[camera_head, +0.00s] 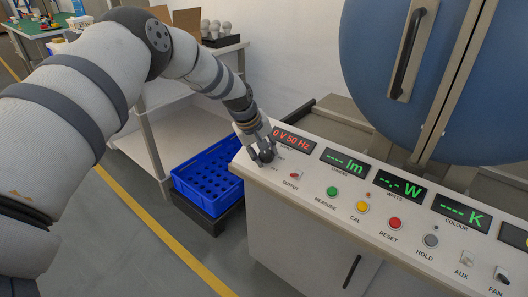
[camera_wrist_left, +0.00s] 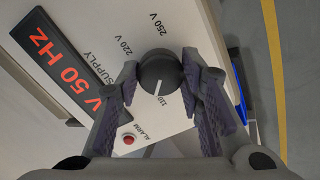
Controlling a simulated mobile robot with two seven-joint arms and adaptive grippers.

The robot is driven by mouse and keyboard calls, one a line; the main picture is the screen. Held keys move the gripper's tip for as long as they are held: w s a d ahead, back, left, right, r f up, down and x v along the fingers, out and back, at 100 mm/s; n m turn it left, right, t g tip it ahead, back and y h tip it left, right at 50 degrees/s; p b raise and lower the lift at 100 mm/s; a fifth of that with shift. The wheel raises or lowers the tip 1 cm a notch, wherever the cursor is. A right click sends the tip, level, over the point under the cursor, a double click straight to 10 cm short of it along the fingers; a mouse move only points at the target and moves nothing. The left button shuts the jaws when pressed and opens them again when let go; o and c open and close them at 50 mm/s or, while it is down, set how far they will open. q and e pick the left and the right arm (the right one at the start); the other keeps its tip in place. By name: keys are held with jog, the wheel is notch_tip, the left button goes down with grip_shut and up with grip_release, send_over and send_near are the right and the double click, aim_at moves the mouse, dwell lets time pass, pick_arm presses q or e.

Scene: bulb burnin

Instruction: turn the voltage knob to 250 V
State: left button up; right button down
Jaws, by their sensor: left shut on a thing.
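The voltage knob (camera_wrist_left: 160,70) is round and black with a white pointer line. It sits on the white panel among the labels 110, 220 V and 250 V. The line points towards the 110 label. My left gripper (camera_wrist_left: 161,80) is shut on the knob, with one finger on each side of it. In the head view my left gripper (camera_head: 262,153) reaches down to the left end of the panel and hides most of the knob. The red supply display (camera_head: 293,140) shows "0 V 50 Hz", its first digits hidden. My right gripper is not in view.
A red alarm lamp (camera_wrist_left: 128,140) sits close to the left finger. The console (camera_head: 330,222) carries several buttons and green displays to the right. A blue sphere (camera_head: 420,75) stands behind it.

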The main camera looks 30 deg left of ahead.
pick_arm(q)
jog(key=m, duration=0.8)
jog(key=shift+y, duration=0.3)
jog(key=m, duration=0.4)
jog(key=shift+m+p, duration=0.3)
jog(key=m, duration=0.8)
jog(key=shift+d+t, duration=0.1)
jog(key=shift+t, duration=0.2)
jog(key=m, duration=0.4)
jog(key=shift+f+m, duration=0.1)
jog(key=shift+m, duration=0.2)
jog(key=m, duration=0.4)
jog(key=shift+s, duration=0.1)
jog(key=shift+m+t, duration=0.3)
jog(key=shift+m, duration=1.5)
jog(key=shift+b, duration=0.3)
